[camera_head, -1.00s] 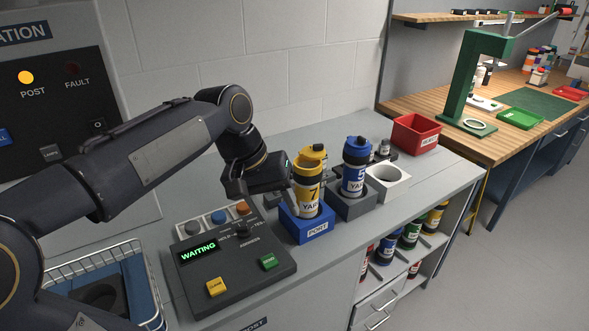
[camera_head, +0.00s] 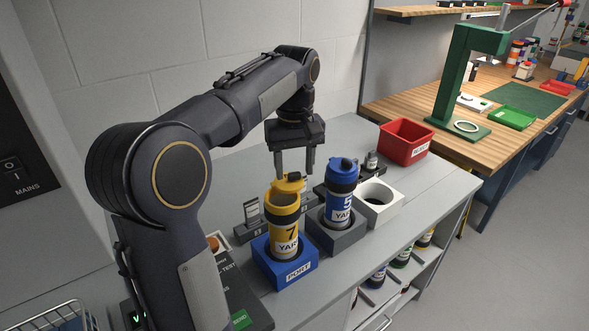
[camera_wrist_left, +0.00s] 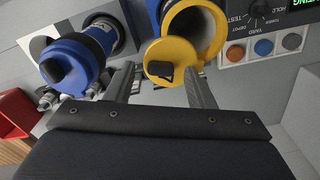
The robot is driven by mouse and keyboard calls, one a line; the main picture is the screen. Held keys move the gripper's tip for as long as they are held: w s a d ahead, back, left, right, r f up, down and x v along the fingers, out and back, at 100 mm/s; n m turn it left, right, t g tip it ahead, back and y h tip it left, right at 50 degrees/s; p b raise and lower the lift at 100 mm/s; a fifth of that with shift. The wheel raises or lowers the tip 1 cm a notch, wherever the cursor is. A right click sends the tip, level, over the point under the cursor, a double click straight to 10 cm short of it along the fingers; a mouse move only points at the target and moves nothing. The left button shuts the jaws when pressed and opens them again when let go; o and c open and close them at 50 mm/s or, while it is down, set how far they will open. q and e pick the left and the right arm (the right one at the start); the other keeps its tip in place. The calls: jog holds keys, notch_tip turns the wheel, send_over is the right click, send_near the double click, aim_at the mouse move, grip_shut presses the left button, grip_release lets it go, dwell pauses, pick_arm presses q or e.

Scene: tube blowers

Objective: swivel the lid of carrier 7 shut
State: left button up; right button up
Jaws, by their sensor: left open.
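In the left wrist view the lid (camera_wrist_left: 181,52) juts out beside the partly uncovered round mouth (camera_wrist_left: 212,27). My left gripper (camera_head: 294,170) points down just behind the carrier's top. Its two fingers are apart and empty. In the left wrist view the lid shows between and beyond the fingertips (camera_wrist_left: 158,74); whether they touch it I cannot tell. My right gripper is out of view.
Blue carrier 5 (camera_head: 340,205) stands close to the right in a grey block (camera_head: 337,238). A white empty holder (camera_head: 385,208) and a red bin (camera_head: 405,142) are farther right. The control panel (camera_head: 247,302) is partly hidden by my left arm.

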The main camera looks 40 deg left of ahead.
pick_arm(q)
jog(key=shift+f, duration=0.3)
jog(key=c, duration=1)
